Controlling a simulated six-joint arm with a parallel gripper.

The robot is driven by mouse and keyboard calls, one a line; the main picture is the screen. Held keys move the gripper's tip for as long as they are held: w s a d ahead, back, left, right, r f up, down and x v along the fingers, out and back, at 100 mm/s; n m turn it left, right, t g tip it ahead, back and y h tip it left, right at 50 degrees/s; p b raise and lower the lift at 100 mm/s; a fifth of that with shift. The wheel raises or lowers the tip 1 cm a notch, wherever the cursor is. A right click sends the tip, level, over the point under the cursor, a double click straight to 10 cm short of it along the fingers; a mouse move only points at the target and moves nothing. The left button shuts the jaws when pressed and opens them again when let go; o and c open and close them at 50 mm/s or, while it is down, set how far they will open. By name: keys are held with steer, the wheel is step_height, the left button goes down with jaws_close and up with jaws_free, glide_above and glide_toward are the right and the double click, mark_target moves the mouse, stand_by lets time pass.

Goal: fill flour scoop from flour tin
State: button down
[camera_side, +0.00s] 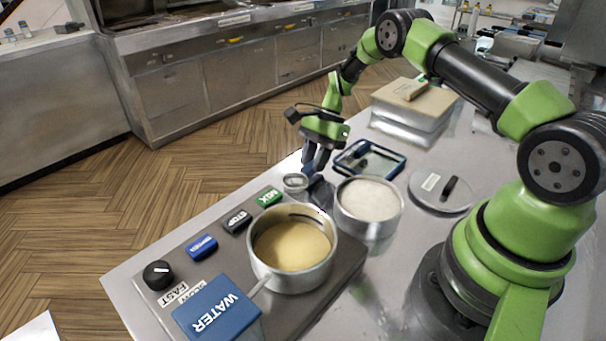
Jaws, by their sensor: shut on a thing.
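The flour tin (383,227) is a round metal tin standing open on the steel counter, with white flour (368,196) near its rim. My gripper (316,166) points down to the left of the tin and behind the bowl of batter, outside the tin. It is shut on what appears to be the flour scoop (295,183), a small round metal cup just below and left of the fingers. The fingers partly hide the grip, and I cannot tell whether the scoop holds flour or touches the counter.
A metal bowl (316,275) of yellow batter sits on a control panel (345,268) with labelled buttons and a knob. A round lid (425,200) lies right of the tin. A blue-edged tray (398,158) lies behind it, with a lidded box (408,126) farther back.

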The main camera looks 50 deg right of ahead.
steer(key=shift+r, duration=2.55)
